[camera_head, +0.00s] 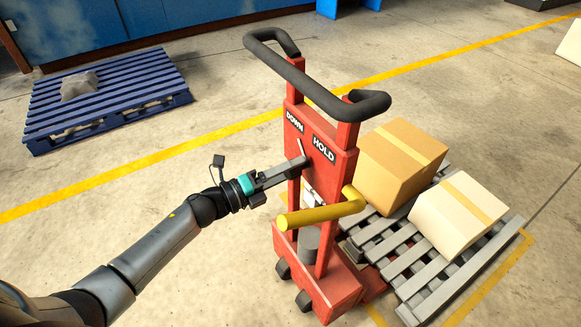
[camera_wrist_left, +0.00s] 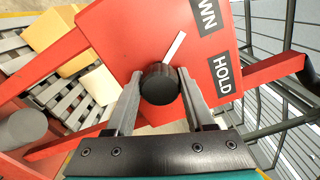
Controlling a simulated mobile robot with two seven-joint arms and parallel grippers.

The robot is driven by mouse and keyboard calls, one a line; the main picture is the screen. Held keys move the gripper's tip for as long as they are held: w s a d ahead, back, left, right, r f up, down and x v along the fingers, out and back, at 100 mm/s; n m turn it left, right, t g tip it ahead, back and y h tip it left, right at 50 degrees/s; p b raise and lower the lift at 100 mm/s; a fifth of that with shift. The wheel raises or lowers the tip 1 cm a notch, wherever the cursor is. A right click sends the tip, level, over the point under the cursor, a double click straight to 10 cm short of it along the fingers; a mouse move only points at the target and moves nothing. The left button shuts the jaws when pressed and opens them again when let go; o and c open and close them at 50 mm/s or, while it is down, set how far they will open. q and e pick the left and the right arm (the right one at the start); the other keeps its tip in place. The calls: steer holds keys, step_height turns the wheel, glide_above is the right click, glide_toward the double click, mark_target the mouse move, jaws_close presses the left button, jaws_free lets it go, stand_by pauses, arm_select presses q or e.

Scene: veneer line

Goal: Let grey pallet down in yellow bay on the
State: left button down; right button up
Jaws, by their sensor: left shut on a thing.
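The red pallet truck (camera_head: 340,284) stands mid-view with its forks toward the grey pallet (camera_head: 416,266). The pallet carries two cardboard boxes and lies over the yellow bay outline (camera_head: 525,243); I cannot tell its height above the floor. The truck's panel has a DOWN label (camera_head: 294,122), a HOLD label (camera_head: 324,150) and a black knob with a white pointer. In the left wrist view my left gripper (camera_wrist_left: 160,88) is shut on the black knob (camera_wrist_left: 160,84), and the pointer (camera_wrist_left: 174,46) is angled toward the gap between the labels. My right gripper is not in view.
A yellow lever (camera_head: 320,212) sticks out below the panel, close to my left gripper. A black handle bar (camera_head: 310,85) tops the truck. A blue pallet (camera_head: 105,95) with a grey lump lies back left. The floor between is clear, crossed by a yellow line.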

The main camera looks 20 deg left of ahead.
arm_select(q)
steer(key=shift+c, duration=1.3)
jaws_free()
steer(key=shift+s+a, duration=0.1)
steer(key=shift+s+a, duration=0.2)
steer(key=shift+s, duration=0.05)
steer(key=p+v, duration=0.2)
steer(key=v, duration=1.2)
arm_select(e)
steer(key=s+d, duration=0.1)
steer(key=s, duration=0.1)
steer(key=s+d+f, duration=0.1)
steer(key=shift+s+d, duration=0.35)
arm_select(q)
steer(key=shift+a+f, duration=0.15)
